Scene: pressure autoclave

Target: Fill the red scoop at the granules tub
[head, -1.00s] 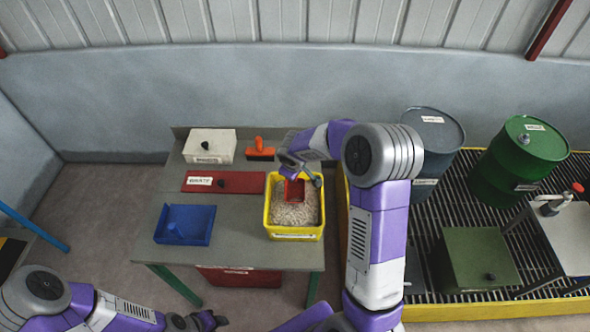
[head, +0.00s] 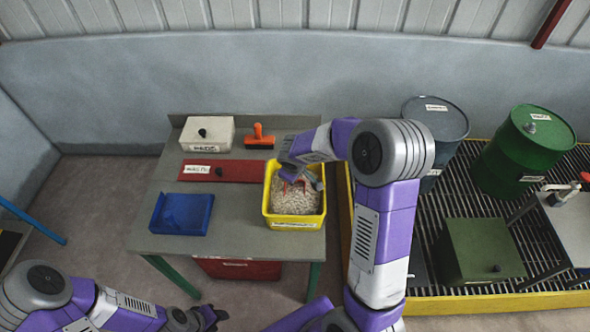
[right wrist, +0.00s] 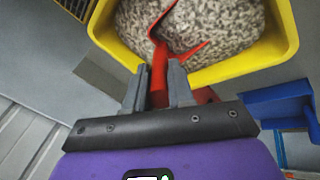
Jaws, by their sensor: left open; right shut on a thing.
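The yellow granules tub (head: 294,222) stands on the table's right side, full of pale beige granules (head: 298,205). My right gripper (head: 302,180) is over the tub, shut on the handle of the red scoop (head: 291,186). In the right wrist view, the scoop (right wrist: 159,72) runs from between the fingers (right wrist: 158,85) into the tub (right wrist: 235,68). Only red edges of its bowl show among the granules (right wrist: 205,25); the rest looks buried, so I cannot tell how much it holds. My left gripper (head: 208,318) is open and empty, low in front of the table.
Drums (head: 525,160) and a green box (head: 482,252) stand on the grating at right. The table's front middle is clear.

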